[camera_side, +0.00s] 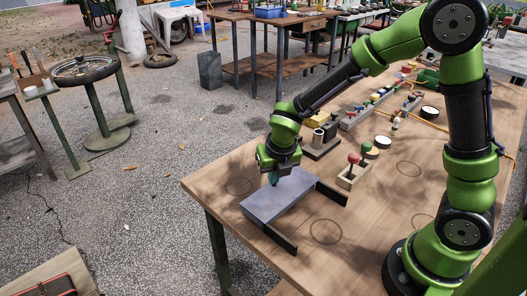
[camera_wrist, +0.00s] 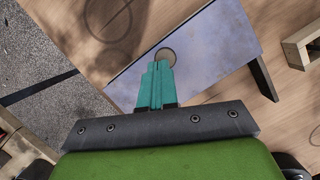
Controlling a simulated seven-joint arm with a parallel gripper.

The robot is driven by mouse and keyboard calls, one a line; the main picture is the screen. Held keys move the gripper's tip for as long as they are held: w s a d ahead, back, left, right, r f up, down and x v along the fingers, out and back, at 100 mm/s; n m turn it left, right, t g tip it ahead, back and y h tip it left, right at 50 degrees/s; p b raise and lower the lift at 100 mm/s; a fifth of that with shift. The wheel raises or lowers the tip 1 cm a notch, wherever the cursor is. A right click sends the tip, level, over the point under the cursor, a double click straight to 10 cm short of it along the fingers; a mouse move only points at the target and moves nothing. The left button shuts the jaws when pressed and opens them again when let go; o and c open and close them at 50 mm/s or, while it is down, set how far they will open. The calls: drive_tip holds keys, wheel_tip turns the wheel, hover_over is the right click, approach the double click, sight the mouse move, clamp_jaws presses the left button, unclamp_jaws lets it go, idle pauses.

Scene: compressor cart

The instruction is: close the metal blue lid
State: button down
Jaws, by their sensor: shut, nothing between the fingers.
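The blue-grey metal lid (camera_side: 276,202) is a flat rectangular panel near the front left corner of the wooden table. It lies low and looks nearly level; I cannot tell whether it is fully closed. In the wrist view the lid (camera_wrist: 212,50) spreads under my fingers, with a round tan spot (camera_wrist: 166,55), a hole or a knob, just beyond the fingertips.
Dark bars stick out at the lid's front end (camera_side: 280,238) and right end (camera_side: 332,193). A wooden block with red and green knobs (camera_side: 352,172) stands to the right, with dark grey blocks (camera_side: 322,143) behind. Bare table (camera_side: 345,235) lies in front and right.

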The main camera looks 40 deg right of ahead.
drive_tip(key=shift+s, duration=0.2)
drive_tip(key=shift+s+a, duration=0.2)
drive_tip(key=shift+s, duration=0.05)
drive_tip(key=shift+s+a+r, duration=0.2)
drive_tip(key=shift+s+a, duration=0.15)
drive_tip(key=shift+s, duration=0.3)
drive_tip(key=shift+s+a+r, duration=0.2)
drive_tip(key=shift+s+a, duration=0.1)
drive_tip(key=shift+s, duration=0.3)
drive_tip(key=v, duration=1)
hover_over(281, 194)
drive_tip(key=s, duration=0.1)
drive_tip(key=f, duration=1)
drive_tip(key=shift+s+a+f, duration=0.15)
drive_tip(key=shift+s+a, duration=0.05)
drive_tip(key=shift+a, duration=0.2)
drive_tip(key=shift+w+d, duration=0.2)
drive_tip(key=shift+w, duration=0.25)
